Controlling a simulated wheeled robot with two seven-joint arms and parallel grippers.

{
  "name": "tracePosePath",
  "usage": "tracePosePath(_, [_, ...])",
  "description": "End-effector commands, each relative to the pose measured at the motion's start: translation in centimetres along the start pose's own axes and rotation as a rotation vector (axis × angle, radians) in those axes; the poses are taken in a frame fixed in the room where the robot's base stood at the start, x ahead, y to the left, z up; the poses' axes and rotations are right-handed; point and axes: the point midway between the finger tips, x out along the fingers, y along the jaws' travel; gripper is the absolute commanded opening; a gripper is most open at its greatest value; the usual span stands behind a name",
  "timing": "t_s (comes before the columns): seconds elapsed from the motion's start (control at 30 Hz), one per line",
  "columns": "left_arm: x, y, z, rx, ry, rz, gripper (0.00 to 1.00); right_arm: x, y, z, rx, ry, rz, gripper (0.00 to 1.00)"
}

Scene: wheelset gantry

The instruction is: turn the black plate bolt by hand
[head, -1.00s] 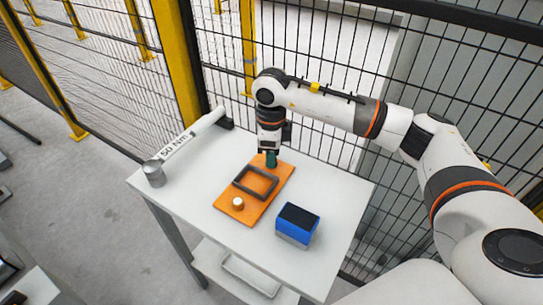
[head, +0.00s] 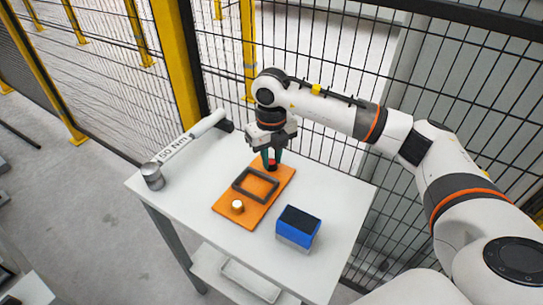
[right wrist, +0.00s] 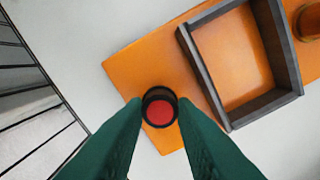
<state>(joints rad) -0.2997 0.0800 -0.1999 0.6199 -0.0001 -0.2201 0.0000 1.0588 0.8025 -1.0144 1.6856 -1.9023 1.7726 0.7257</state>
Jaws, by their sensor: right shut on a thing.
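The black plate bolt (head: 271,165) stands near the far end of the orange plate (head: 256,211) on the white table. It has a round black rim and a red top, clear in the right wrist view (right wrist: 159,110). My right gripper (head: 272,158) points down over it. Its two green fingers are shut on the bolt, one tip on each side in the right wrist view. My left gripper is not in view.
A blue box (head: 298,228), a grey cylinder (head: 152,177) and a white torque wrench marked 50 Nm (head: 190,138) are on the table (head: 330,190). Mesh fencing (head: 335,60) stands behind.

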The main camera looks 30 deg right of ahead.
Motion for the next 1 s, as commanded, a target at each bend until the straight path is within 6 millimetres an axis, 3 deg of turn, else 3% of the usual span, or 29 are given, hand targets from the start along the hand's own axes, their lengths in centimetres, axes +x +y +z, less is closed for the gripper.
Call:
tracePosePath(0.4, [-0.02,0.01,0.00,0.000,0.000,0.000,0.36,-0.56,0.14,-0.33,0.203,0.015,-0.002,0.01])
tracePosePath(0.97, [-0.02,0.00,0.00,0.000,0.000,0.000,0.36,-0.56,0.14,-0.32,0.231,0.014,-0.002,0.01])
tracePosePath(1.0, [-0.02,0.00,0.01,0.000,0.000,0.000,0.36,-0.56,0.14,-0.32,0.231,0.014,-0.002,0.27])
